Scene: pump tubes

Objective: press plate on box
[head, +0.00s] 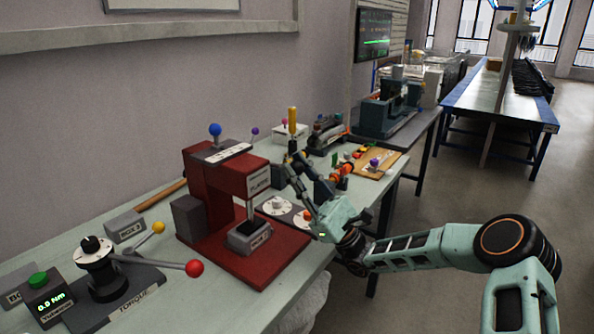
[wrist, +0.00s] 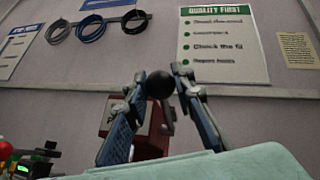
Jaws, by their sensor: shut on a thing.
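The red press (head: 218,205) stands on the bench, with a blue ball on its top. Its metal ram (head: 250,208) points down at a grey box (head: 250,238) on the red base. A dark flat piece, perhaps the plate (head: 247,227), lies between ram and box; I cannot tell whether they touch. My gripper (head: 292,163) is right of the press, fingers pointing up and left. In the wrist view, my gripper (wrist: 170,80) is shut on a dark ball knob (wrist: 160,84). A red body shows behind it. The knob's attachment is unclear.
A torque stand (head: 97,270) with red and yellow balls is at the front left, near another grey box (head: 125,226). Round white dials (head: 278,206) lie right of the press. A yellow handle (head: 292,120) stands behind my gripper. The aisle floor is clear.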

